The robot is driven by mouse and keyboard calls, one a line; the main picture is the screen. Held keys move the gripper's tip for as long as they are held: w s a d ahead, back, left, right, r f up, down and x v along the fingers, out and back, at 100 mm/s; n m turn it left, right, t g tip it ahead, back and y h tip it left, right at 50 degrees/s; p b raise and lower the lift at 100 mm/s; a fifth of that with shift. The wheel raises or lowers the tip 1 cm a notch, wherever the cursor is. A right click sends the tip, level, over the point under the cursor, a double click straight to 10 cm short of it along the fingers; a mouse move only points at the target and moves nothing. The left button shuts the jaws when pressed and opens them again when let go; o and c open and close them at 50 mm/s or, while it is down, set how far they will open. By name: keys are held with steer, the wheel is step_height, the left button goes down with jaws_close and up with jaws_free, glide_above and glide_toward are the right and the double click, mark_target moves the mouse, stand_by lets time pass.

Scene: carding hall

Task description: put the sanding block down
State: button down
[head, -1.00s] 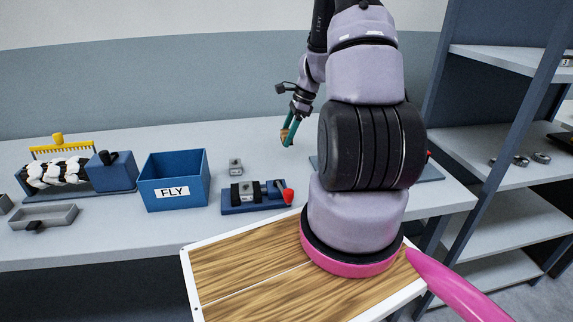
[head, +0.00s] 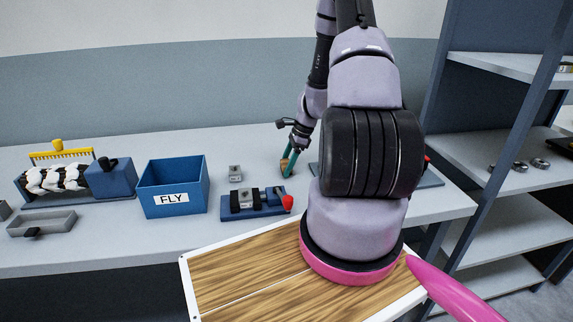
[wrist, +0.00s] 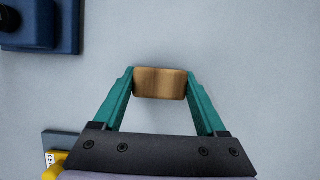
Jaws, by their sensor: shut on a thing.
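The sanding block (wrist: 160,83) is a small tan-brown block. In the wrist view it sits between the two teal fingers of my gripper (wrist: 160,90), which are shut on its two ends. I cannot tell whether the block touches the bench top.
A blue fixture with a red knob (head: 255,208), a small grey metal block (head: 235,173) and a blue bin marked FLY (head: 172,198) stand to the left. Grey shelving (head: 480,165) rises at the right.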

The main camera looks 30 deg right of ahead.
steer(key=shift+s+f, duration=0.15)
steer(key=shift+f, duration=0.35)
